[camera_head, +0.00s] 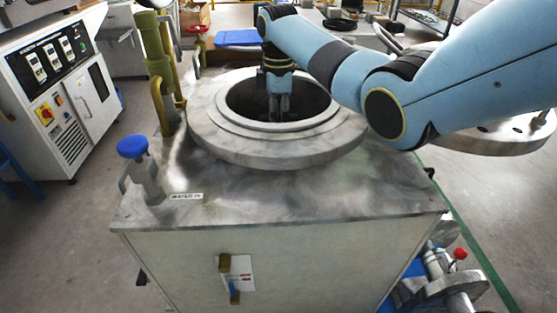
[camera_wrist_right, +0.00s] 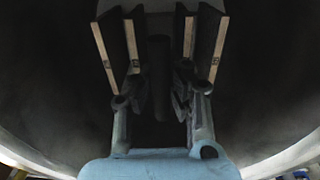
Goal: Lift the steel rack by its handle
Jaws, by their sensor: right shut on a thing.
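My right gripper (camera_head: 279,108) reaches down into the round opening of the metal-topped machine (camera_head: 150,210). In the right wrist view, its fingers (camera_wrist_right: 160,98) are shut on a dark upright bar, which looks like the rack's handle (camera_wrist_right: 158,62). Dark slabs with pale edges (camera_wrist_right: 208,50) stand to both sides of the bar. The rest of the steel rack is too dark to make out, and the head view hides it inside the opening. My left gripper is not in view.
A thick raised ring (camera_head: 215,135) surrounds the opening close to my gripper. A blue-capped post (camera_head: 133,147) and a yellow-green pipe (camera_head: 160,60) stand at the left. A round metal lid (camera_head: 500,140) is at the right, behind my arm. A white control cabinet (camera_head: 60,100) stands far left.

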